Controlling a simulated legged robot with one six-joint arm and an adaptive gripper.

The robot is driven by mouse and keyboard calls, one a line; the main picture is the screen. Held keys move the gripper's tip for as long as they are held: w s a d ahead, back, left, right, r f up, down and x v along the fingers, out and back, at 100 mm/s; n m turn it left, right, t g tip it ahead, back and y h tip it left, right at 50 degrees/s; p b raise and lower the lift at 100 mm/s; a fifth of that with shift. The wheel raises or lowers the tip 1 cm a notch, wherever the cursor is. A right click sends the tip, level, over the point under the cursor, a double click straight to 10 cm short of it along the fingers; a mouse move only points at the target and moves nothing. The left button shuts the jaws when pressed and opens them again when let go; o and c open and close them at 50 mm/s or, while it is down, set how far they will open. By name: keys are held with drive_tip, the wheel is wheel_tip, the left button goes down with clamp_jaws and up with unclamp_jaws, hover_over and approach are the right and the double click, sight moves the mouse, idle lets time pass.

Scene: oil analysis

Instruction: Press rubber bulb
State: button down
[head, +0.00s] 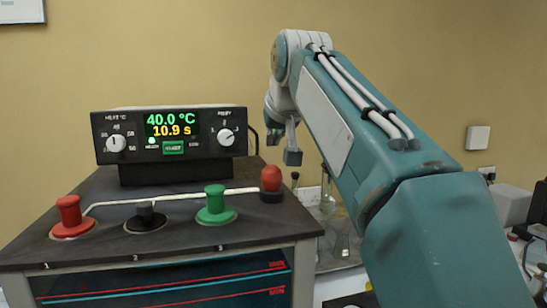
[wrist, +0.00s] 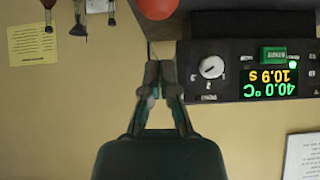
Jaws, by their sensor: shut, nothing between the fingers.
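The red rubber bulb (head: 270,178) sits upright on a dark base at the right rear corner of the bench unit's top. In the wrist view the bulb (wrist: 155,7) is partly cut off by the top edge. My gripper (head: 292,157) is shut and empty, above and slightly to the right of the bulb in the head view, apart from it in the picture. In the wrist view the closed fingertips (wrist: 160,72) point toward the bulb with a gap between them. The exact depth between fingers and bulb is hard to tell.
A control box (head: 175,135) reading 40.0 °C and 10.9 s stands behind the bulb, to its left. Red (head: 70,217), black (head: 146,218) and green (head: 216,205) knobs stand on the unit's top (head: 115,192). Glassware (head: 340,225) stands to the right, partly behind my arm.

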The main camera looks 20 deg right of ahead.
sight(273, 169)
drive_tip(key=shift+f, duration=1.85)
drive_tip(key=shift+f, duration=0.1)
